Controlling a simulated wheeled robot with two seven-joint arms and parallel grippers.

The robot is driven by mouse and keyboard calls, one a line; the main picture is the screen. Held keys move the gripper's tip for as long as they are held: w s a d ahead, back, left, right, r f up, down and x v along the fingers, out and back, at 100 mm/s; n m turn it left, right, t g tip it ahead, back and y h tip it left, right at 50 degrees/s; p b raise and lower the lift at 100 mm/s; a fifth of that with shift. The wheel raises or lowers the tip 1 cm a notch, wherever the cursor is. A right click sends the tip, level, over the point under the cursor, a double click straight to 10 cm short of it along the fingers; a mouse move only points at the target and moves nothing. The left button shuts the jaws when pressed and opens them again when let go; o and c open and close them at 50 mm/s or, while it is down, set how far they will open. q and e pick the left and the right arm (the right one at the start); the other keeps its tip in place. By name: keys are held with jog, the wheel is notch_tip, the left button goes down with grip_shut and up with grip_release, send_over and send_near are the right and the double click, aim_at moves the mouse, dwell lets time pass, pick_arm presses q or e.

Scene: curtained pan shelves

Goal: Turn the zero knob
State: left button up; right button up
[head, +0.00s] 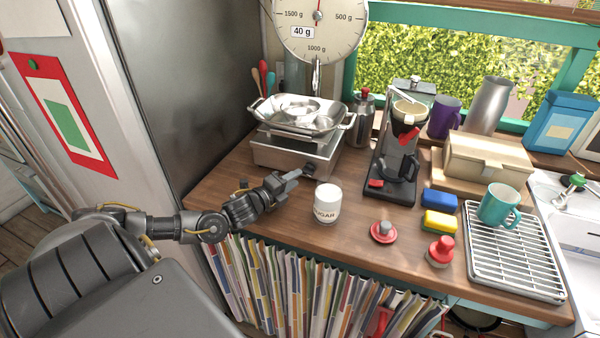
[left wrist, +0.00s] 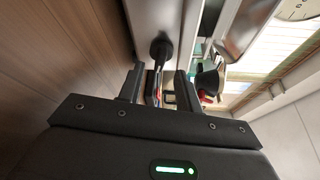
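The kitchen scale has a round dial (head: 318,18) at the top with a "40 g" label, and its pointer stands near the top. Its metal box (head: 275,153) stands on the counter under a pan-like tray (head: 300,113). A small black knob (head: 309,168) shows at the box's front, close to my left gripper (head: 300,175). In the left wrist view the dark knob (left wrist: 160,50) sits on the metal box, just beyond and between the fingertips. My left gripper (left wrist: 158,82) is open, with an empty gap between its fingers; contact cannot be told. My right gripper is out of view.
A white sugar jar (head: 327,203) stands right of my left gripper. A coffee maker (head: 393,165), red-knobbed weights (head: 384,231), sponges (head: 439,199) and a rack (head: 515,262) with a teal mug (head: 497,205) are farther right. A fridge wall (head: 190,80) is at left.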

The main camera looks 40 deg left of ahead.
aim_at(304, 173)
pick_arm(q)
jog(key=shift+w+d+f+p, duration=0.1)
jog(key=shift+w+p, duration=0.1)
jog(key=shift+w, duration=0.75)
jog(key=shift+w+d+f+p, duration=0.1)
jog(key=shift+w+p, duration=0.1)
jog(key=shift+w, duration=0.75)
jog(key=shift+s, duration=0.1)
jog(key=shift+c, duration=0.3)
